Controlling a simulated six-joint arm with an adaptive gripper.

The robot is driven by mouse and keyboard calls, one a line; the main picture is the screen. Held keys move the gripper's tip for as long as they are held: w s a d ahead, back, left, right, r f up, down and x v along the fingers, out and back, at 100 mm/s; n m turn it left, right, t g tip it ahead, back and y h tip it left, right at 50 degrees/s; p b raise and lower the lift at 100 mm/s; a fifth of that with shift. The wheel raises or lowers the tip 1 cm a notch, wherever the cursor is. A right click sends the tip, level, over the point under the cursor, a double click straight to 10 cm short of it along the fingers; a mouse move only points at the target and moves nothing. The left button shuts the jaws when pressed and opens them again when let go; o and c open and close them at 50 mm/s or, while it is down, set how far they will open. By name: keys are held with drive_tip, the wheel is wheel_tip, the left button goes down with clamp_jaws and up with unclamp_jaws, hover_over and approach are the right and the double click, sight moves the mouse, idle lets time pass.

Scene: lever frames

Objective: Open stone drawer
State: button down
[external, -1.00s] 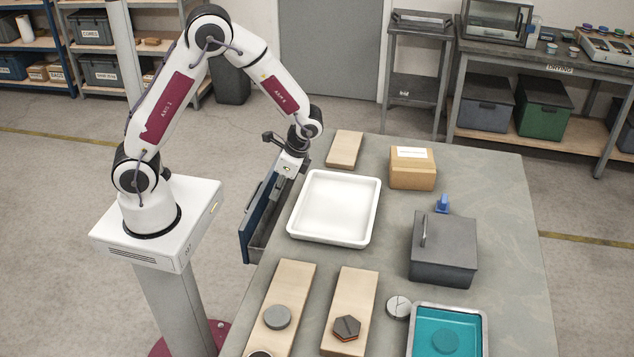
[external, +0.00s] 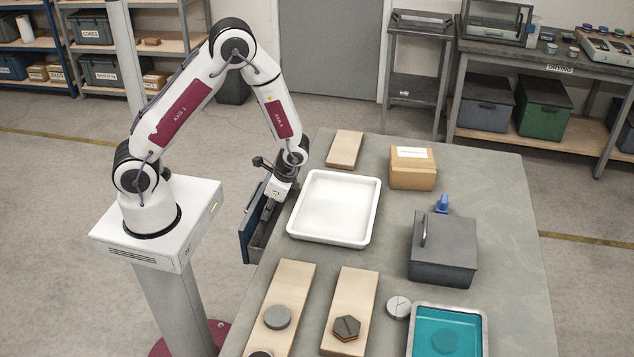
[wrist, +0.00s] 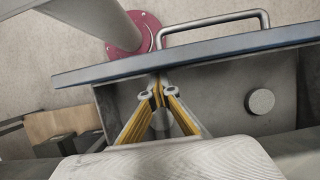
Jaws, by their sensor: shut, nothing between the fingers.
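The drawer (external: 258,226), with a blue front, stands pulled out from the left side of the table. In the wrist view its front panel (wrist: 215,47) crosses the picture, with a grey bar handle (wrist: 215,24) on the outer side. A round grey stone (wrist: 261,101) lies inside on the right. My gripper (wrist: 158,88) is shut, its fingertips together over the drawer interior, close to the inner side of the front panel. Whether they touch the panel is unclear. Another grey rounded thing shows partly hidden between the fingers. The external view shows my gripper (external: 272,204) low at the drawer.
A white tray (external: 292,224) sits on the table just right of the drawer. A wooden block (external: 345,149), a cardboard box (external: 413,170), a grey lidded box (external: 443,255) and boards with discs stand farther along.

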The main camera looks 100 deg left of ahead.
sight(253, 210)
idle(0.4)
drive_tip(key=shift+s, duration=2.25)
drive_tip(key=shift+w+r, duration=0.1)
drive_tip(key=shift+v, duration=4.85)
